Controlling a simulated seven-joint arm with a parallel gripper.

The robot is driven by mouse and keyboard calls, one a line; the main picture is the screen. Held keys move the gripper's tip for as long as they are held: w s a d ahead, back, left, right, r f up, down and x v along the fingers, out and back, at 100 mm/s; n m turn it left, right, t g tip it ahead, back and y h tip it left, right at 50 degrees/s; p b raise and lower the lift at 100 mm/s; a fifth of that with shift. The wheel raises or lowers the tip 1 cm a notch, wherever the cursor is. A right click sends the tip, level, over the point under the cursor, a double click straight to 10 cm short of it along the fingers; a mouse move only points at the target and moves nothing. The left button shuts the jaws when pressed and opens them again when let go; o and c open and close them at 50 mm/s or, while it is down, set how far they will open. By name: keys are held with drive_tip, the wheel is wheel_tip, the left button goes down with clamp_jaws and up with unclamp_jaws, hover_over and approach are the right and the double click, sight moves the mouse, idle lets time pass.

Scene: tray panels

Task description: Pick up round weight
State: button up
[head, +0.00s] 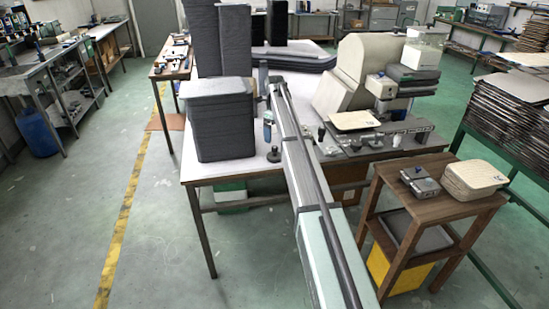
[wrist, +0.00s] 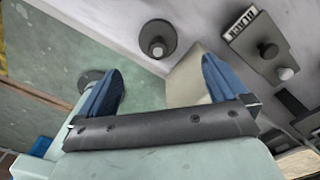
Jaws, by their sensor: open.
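The round weight (head: 274,155), a dark disc with a knob on top, stands on the white table near its front edge. In the wrist view the round weight (wrist: 157,40) is near the top, beyond and between the fingertips. My gripper (wrist: 164,66) is open, with two blue fingers spread apart and nothing held. It is apart from the weight. In the head view my arm reaches over the table just right of the weight, and the fingers cannot be made out clearly there.
A stack of dark grey panels (head: 222,122) stands left of the weight. A beige machine (head: 365,70) and a grey plate with small knobs (head: 390,138) are to the right. A wooden stand (head: 440,180) is at the front right. Open floor lies left of the table.

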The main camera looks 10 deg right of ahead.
sight(275, 147)
wheel_tip(275, 147, down, 10)
drive_tip(key=shift+s+a+f, duration=0.1)
drive_tip(key=shift+s, duration=0.05)
idle(0.5)
drive_tip(key=shift+c, duration=0.3)
drive_tip(key=c, duration=1.5)
